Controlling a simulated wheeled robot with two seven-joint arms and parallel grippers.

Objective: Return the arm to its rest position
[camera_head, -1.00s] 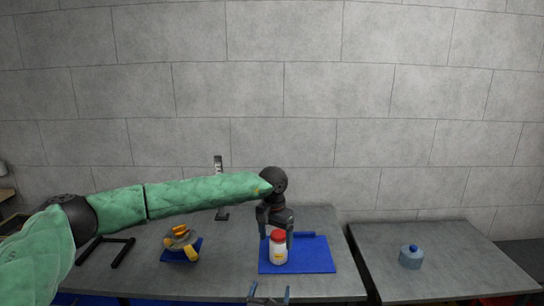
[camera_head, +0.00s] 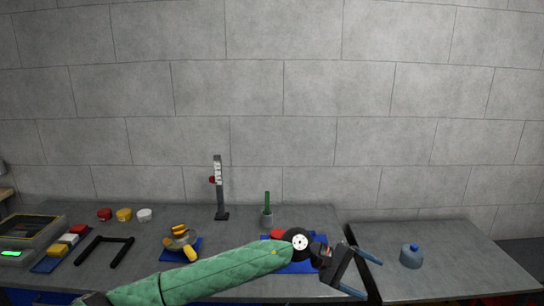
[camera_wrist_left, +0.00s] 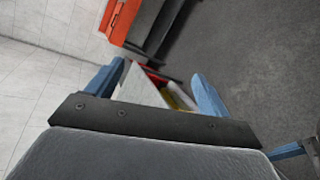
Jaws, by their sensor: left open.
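My left arm comes in low from the left in its green sleeve. Its left gripper (camera_head: 363,274) points right, over the front right edge of the table (camera_head: 110,215) by the gap to a second table. Its blue fingers are spread apart with nothing between them; they also show apart in the left wrist view (camera_wrist_left: 160,78). The red-lidded jar (camera_head: 277,233) stands on the blue mat (camera_head: 331,248), mostly hidden behind my arm. A blue finger, seemingly of my right gripper (camera_wrist_left: 290,151), shows at the lower right of the wrist view; its opening cannot be told.
A gauge stand (camera_head: 220,190) and a pot with a green rod (camera_head: 267,215) stand behind my arm. A yellow-and-grey part (camera_head: 180,240), a black frame (camera_head: 104,248) and several coloured caps lie left. A blue-grey bottle (camera_head: 411,257) stands on the right table (camera_head: 460,250).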

